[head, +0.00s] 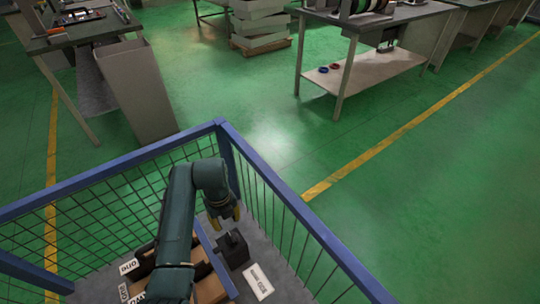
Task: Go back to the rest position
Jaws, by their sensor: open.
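My gripper (228,213) hangs at the end of my dark green arm, inside the blue-framed cage (140,157), near its front corner. Its yellowish fingertips point down and hold nothing that I can see. It is open. Just below it a black block-like object (233,249) stands on the grey floor of the cage; I cannot tell how large the gap between them is.
A brown box (208,289) and white labels, one a card (258,282), lie in the cage, partly behind my arm. Outside are a grey bin (137,92), a left workbench (80,33), a right workbench (375,22) and stacked grey crates (262,25). Green floor between them is clear.

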